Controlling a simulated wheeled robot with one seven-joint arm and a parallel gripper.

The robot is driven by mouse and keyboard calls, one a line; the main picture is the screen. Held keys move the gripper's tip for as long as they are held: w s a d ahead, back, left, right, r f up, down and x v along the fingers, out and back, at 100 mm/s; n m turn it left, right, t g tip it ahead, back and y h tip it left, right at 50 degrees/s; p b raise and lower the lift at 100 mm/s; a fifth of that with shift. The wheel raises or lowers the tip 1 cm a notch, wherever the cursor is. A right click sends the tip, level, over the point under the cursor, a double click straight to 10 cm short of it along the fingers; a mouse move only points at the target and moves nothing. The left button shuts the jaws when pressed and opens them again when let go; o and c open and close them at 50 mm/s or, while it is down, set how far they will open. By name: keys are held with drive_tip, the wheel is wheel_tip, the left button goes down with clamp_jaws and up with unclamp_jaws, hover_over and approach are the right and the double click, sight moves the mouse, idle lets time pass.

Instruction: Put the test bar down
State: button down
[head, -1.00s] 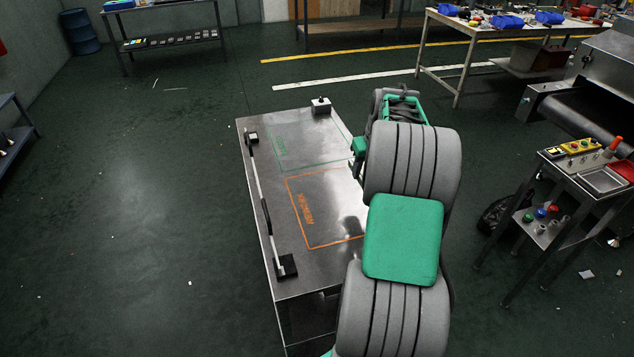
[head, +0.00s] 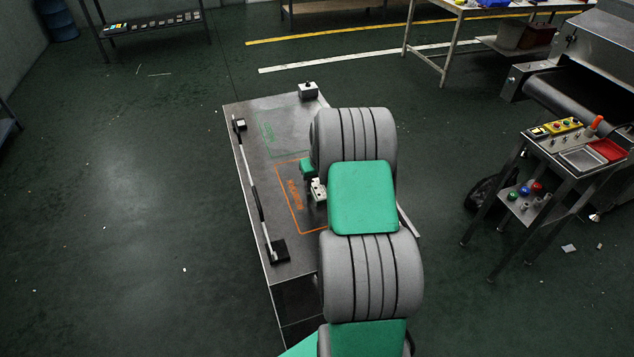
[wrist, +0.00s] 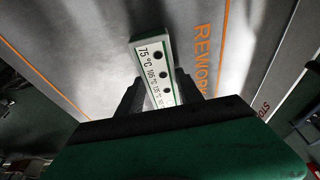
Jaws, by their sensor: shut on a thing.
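The test bar (wrist: 152,58) is a short white bar with green edges, dark round spots and temperature marks such as 75 °C. My gripper (wrist: 160,94) is shut on it in the wrist view, with one finger on each side. Beneath it is the metal table top with an orange outline and the word REWORK (wrist: 202,45). In the head view the bar (head: 318,190) shows beside my arm, over the orange REWORK area (head: 296,194). I cannot tell whether the bar touches the table. My arm hides the right part of that area.
The metal table (head: 245,118) also has a green outlined area (head: 268,132) farther back. A thin rod (head: 254,190) with black end blocks runs along its left edge. A small box (head: 308,90) stands at the back. A control stand (head: 560,135) is to the right. Floor to the left is clear.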

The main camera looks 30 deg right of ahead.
drive_tip(key=c, duration=1.2)
unclamp_jaws()
drive_tip(key=shift+f, duration=0.2)
drive_tip(key=shift+c, duration=0.2)
drive_tip(key=o, duration=0.5)
drive_tip(key=shift+r, duration=0.1)
